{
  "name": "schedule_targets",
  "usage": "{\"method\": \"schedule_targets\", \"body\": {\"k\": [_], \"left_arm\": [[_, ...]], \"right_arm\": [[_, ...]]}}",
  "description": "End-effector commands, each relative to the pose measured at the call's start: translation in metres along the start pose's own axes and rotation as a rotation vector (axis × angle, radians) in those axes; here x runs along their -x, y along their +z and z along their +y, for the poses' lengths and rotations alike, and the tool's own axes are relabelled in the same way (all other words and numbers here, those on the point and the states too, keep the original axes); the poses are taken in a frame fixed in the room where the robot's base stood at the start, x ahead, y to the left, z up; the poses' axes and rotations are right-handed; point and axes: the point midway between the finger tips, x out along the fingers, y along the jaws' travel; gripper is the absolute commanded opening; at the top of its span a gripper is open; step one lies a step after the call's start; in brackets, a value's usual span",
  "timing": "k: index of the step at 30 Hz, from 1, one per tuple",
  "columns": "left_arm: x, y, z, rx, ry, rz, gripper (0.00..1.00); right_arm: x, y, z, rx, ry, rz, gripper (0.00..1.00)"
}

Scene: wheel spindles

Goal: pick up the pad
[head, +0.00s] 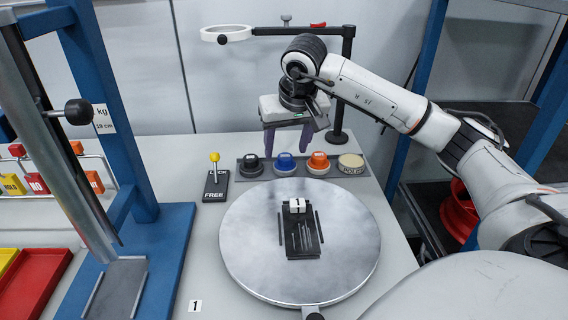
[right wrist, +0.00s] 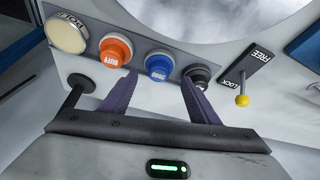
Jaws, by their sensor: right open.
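Several round pads stand in a grey rack (head: 302,175): a black one (head: 250,165), a blue one (head: 285,163) marked 2000, an orange one (head: 319,162) marked BUFF, and a beige disc (head: 351,162) at the right end. The task does not say which pad. My right gripper (head: 287,150) is open and empty, its purple fingers pointing down just behind and above the rack. In the right wrist view the blue pad (right wrist: 159,66) lies between and just beyond the fingertips (right wrist: 158,80). My left gripper is not in view.
A round metal turntable (head: 250,250) with a black fixture and a white block marked 1 (head: 297,204) stands in front. A yellow-knobbed LOCK/FREE lever (head: 215,180) is left of the rack. A magnifier stand's post (head: 344,90) rises behind. A blue frame (head: 110,110) stands left.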

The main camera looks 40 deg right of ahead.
Motion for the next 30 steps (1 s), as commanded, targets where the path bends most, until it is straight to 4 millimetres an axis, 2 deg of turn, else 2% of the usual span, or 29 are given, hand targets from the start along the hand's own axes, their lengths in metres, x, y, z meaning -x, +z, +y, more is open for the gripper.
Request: {"method": "schedule_targets", "body": {"k": [9, 18, 20, 24, 30], "left_arm": [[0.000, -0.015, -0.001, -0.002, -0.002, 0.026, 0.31], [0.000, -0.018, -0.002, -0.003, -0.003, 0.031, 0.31], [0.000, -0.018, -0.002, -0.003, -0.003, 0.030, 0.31], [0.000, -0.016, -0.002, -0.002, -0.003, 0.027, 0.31], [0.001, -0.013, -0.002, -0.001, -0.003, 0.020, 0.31]], "right_arm": [[-0.043, 0.003, 0.004, -0.002, 0.001, -0.003, 0.55], [-0.050, 0.003, 0.003, 0.000, 0.000, 0.000, 0.55], [-0.050, 0.003, 0.003, 0.000, 0.000, 0.000, 0.49], [-0.049, 0.003, 0.003, -0.001, 0.000, 0.000, 0.25], [-0.049, 0.002, 0.003, -0.001, 0.000, 0.001, 0.23]]}}
